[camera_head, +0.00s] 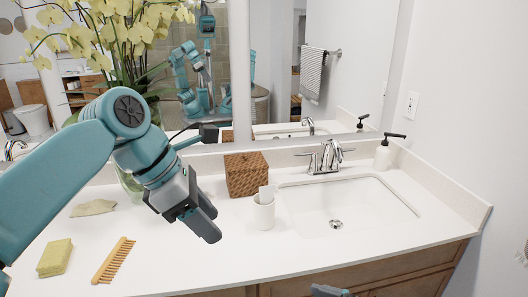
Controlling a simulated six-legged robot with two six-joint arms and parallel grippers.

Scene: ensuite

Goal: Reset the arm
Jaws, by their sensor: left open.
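My left arm comes in from the left, bent at a teal elbow. Its gripper (208,221) is open and empty, with its dark fingers pointing down and to the right above the white counter (190,262). In the picture it is left of the white cup (263,213) and below the brown woven box (246,175), apart from both as far as I can tell.
A yellow sponge (55,257), a wooden comb (113,260) and a pale green item (93,207) lie on the left. Right are the sink (350,205), faucet (329,157) and soap dispenser (384,155). Yellow flowers (110,28) stand behind my arm, before the mirror (345,60).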

